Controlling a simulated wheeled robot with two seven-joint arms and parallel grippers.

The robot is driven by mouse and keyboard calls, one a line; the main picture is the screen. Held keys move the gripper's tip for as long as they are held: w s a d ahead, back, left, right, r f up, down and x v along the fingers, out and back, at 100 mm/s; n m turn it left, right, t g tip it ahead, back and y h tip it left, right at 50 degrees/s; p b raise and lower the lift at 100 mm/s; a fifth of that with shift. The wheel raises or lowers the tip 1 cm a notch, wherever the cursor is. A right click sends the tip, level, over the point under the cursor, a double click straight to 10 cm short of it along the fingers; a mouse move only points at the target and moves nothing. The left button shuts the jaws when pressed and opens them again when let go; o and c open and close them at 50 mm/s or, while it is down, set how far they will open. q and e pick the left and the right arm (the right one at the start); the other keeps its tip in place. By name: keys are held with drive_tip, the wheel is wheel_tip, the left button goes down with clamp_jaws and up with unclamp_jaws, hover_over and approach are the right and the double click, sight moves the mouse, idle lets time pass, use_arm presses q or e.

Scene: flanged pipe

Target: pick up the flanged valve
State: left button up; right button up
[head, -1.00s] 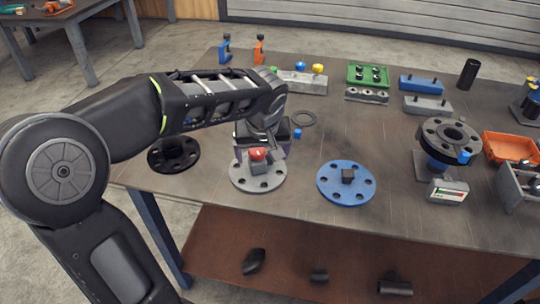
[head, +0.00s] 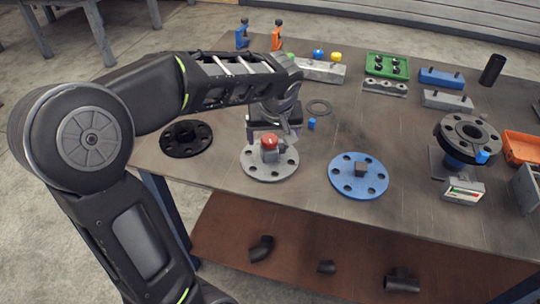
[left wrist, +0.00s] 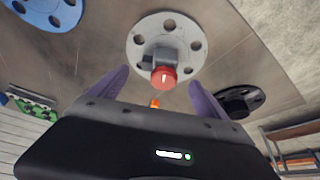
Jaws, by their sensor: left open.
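The flanged valve (head: 270,163) is a grey round flange with bolt holes, a small grey body and a red knob on top. It lies flat on the table near the front edge. In the left wrist view the flanged valve (left wrist: 163,50) shows ahead of the fingers, its red knob nearest the camera. My left gripper (head: 272,130) is just behind and above it in the head view. In the left wrist view the two purple fingers of my left gripper (left wrist: 160,78) are apart, with the knob lined up between them; contact cannot be told. My right gripper is not in view.
A black flange (head: 186,138) lies left of the valve, a blue flange (head: 345,178) with a small block right of it. A small blue piece (head: 312,124) and a dark ring (head: 320,107) lie behind. A flanged pipe on a stand (head: 468,138) is further right.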

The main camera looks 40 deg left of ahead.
sight(274, 140)
use_arm(q)
drive_tip(key=x, duration=0.5)
drive_tip(key=shift+w+d+f+p, duration=0.1)
drive_tip(key=shift+f+p, duration=0.05)
drive_tip(key=shift+p, duration=0.25)
drive_tip(key=shift+c, duration=0.2)
clamp_jaws()
idle(0.8)
